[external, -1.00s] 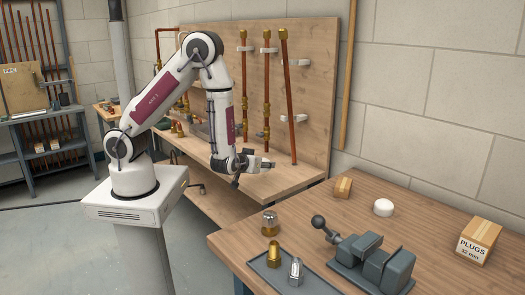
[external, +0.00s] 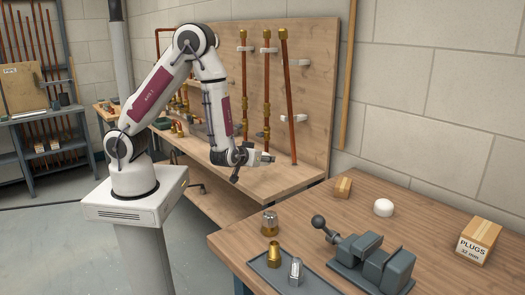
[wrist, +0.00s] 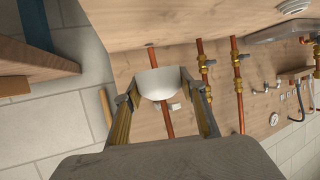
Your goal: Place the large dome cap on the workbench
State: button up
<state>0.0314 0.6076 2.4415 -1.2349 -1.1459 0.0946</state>
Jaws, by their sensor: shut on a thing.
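In the wrist view, a pale, smooth, rounded cap (wrist: 158,82), which looks like the large dome cap, sits between the two fingertips of my gripper (wrist: 161,92). The gripper is shut on it. In the external view my gripper (external: 252,168) hangs in the air in front of the pipe board, to the left of and above the workbench (external: 335,215). The held cap cannot be made out clearly there.
Copper pipes (external: 288,110) stand behind my gripper.

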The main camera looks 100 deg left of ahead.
dwell(0.3)
jog(key=shift+a+r, duration=0.25)
jog(key=shift+a, duration=0.1)
jog(key=w+d+r+m+t+h, duration=0.3)
jog(key=w+d+m+t, duration=0.15)
jog(key=w, duration=0.35)
jog(key=w+d+r+m+t+h, duration=0.2)
jog(key=w+d+m+t+h, duration=0.15)
jog(key=w+d, duration=0.4)
jog(key=w+d+m+g+h, duration=0.1)
jog(key=w+d+m+h, duration=0.1)
jog(key=d+m+h, duration=0.7)
jog(key=d+h, duration=0.2)
jog(key=d, duration=0.6)
jog(key=shift+w+d+m, duration=0.2)
jog(key=shift+w+m, duration=0.05)
jog(key=shift+m, duration=0.15)
jog(key=shift+f, duration=0.15)
jog(key=shift+f, duration=2.9)
